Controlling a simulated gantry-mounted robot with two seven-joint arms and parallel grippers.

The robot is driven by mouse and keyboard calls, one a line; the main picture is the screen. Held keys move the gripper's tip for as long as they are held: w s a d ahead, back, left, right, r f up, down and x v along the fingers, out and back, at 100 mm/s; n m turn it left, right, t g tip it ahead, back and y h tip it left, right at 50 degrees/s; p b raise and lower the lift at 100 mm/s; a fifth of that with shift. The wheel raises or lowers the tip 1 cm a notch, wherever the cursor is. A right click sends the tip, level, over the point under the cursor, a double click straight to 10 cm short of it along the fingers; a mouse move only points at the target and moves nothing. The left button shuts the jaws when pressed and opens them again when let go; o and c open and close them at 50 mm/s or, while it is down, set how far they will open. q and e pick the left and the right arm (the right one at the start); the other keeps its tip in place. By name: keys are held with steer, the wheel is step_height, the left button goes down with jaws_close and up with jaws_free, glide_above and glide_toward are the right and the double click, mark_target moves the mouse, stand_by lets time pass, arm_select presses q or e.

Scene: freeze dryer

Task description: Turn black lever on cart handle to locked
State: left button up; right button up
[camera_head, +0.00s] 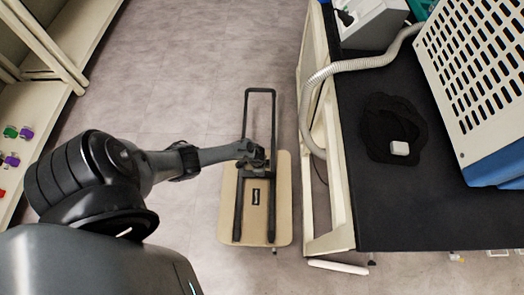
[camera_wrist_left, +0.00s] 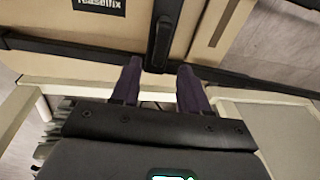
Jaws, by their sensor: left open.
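The cart has a beige platform (camera_head: 230,215) and a dark upright handle frame (camera_head: 261,92) on the floor in the head view. My left gripper (camera_head: 258,158) is at the handle's crossbar. In the left wrist view, the black lever (camera_wrist_left: 163,32) hangs against the dark crossbar (camera_wrist_left: 60,46), with the cart platform (camera_wrist_left: 60,62) behind. My left gripper (camera_wrist_left: 160,75) is open there, one finger to each side of the lever's near end. I cannot tell whether the fingers touch it. The lever itself is not clear in the head view. My right gripper is not in view.
A black-topped bench (camera_head: 420,215) with a cream frame stands close right of the cart. A grey hose (camera_head: 315,85) hangs over its edge near the handle. Cream shelving (camera_head: 75,35) stands at the left. Floor (camera_head: 185,80) between shelving and cart is clear.

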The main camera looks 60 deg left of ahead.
arm_select(q)
step_height(320, 180, up, 6)
steer(key=s+p, duration=0.1)
steer(key=p, duration=0.3)
steer(key=shift+r, duration=0.2)
